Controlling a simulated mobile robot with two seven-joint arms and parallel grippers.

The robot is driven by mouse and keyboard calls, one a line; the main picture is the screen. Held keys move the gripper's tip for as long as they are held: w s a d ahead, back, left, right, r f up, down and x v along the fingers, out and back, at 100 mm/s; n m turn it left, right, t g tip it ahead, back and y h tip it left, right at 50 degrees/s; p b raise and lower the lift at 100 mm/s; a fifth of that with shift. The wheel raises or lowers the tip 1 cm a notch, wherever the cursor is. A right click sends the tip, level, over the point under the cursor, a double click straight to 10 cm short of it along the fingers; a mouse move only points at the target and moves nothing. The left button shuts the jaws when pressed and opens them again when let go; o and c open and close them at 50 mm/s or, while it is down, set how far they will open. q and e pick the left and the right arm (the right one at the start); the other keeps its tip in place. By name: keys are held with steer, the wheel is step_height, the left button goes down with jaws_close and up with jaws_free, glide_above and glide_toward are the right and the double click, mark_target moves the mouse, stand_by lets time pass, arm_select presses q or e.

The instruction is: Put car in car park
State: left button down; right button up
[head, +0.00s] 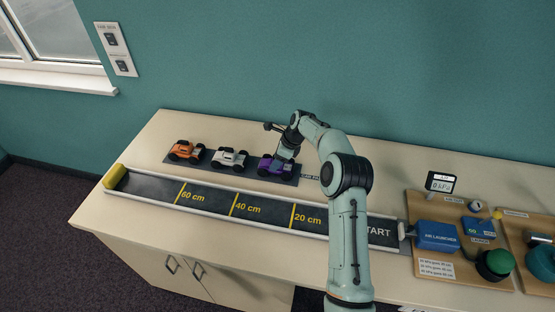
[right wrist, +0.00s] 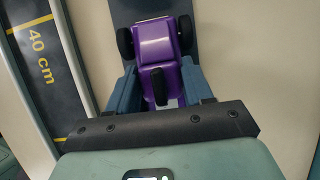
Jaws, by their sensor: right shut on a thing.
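A purple toy car (head: 272,165) stands at the right end of the dark car park strip (head: 252,171). It also shows in the right wrist view (right wrist: 156,42), with dark wheels. My right gripper (head: 284,151) is shut on the purple car, one finger on each side of it. The car is on or just over the strip; I cannot tell if it touches. An orange car (head: 184,150) and a white car (head: 229,158) stand on the strip to its left. My left gripper is not in view.
A track (head: 150,188) with distance marks runs in front of the strip, with a yellow block (head: 116,177) at its left end. A blue air launcher (head: 437,236) and a green button (head: 495,264) are at the right. The table behind the strip is clear.

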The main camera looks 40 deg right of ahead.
steer(key=o, duration=1.1)
steer(key=shift+s+f, duration=0.3)
steer(key=shift+f, duration=0.45)
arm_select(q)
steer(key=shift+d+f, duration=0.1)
arm_select(e)
steer(key=shift+s, duration=0.1)
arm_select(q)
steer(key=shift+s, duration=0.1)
arm_select(e)
steer(key=shift+r, duration=0.15)
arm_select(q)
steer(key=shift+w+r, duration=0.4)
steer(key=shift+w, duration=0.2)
arm_select(e)
steer(key=v, duration=0.8)
steer(key=w+v, duration=0.1)
steer(key=v, duration=0.4)
steer(key=shift+r, duration=0.35)
steer(key=shift+a+f, duration=0.1)
steer(key=shift+a, duration=0.05)
